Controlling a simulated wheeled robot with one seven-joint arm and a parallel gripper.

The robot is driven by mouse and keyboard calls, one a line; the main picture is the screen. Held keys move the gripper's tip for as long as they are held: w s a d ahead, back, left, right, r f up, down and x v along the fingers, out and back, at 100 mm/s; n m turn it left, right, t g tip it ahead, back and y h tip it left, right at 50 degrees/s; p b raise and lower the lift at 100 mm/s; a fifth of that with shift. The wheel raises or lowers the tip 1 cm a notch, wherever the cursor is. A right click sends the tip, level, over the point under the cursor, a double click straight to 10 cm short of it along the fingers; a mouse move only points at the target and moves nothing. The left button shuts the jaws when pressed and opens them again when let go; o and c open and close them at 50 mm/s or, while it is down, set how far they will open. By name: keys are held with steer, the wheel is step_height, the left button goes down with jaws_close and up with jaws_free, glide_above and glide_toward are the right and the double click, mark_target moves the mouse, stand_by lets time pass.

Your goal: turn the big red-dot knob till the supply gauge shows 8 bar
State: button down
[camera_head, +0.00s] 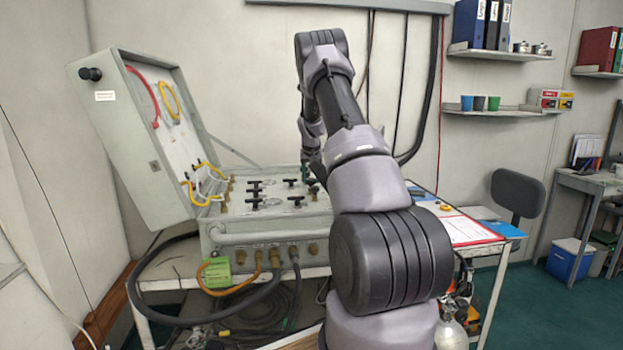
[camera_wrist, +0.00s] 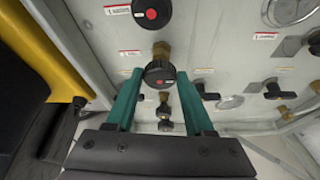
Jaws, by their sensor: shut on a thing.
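In the wrist view, my gripper (camera_wrist: 160,76) has its two teal fingers on either side of a black round knob (camera_wrist: 160,71) on a brass stem, and is shut on it. A small red mark shows on this knob's face. A larger black knob with a big red dot (camera_wrist: 152,13) is at the top edge, beyond my fingertips and apart from them. A round gauge (camera_wrist: 288,10) is cut by the top right edge; its reading cannot be made out, nor can I tell whether it is the supply gauge. In the head view, my arm hides most of my gripper.
The grey air panel (camera_head: 262,234) stands on a bench with its lid (camera_head: 128,150) open at left. Several black valve handles (camera_head: 256,186) rise from it. Hoses hang in front. A clipboard (camera_head: 468,230) lies at right. A yellow part (camera_wrist: 50,60) is close at left in the wrist view.

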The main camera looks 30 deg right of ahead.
steer(key=shift+c, duration=1.4)
jaws_free()
steer(key=shift+r, duration=0.1)
steer(key=v, duration=1)
steer(key=shift+r, duration=0.3)
steer(key=shift+s+a, duration=0.1)
steer(key=shift+s, duration=0.05)
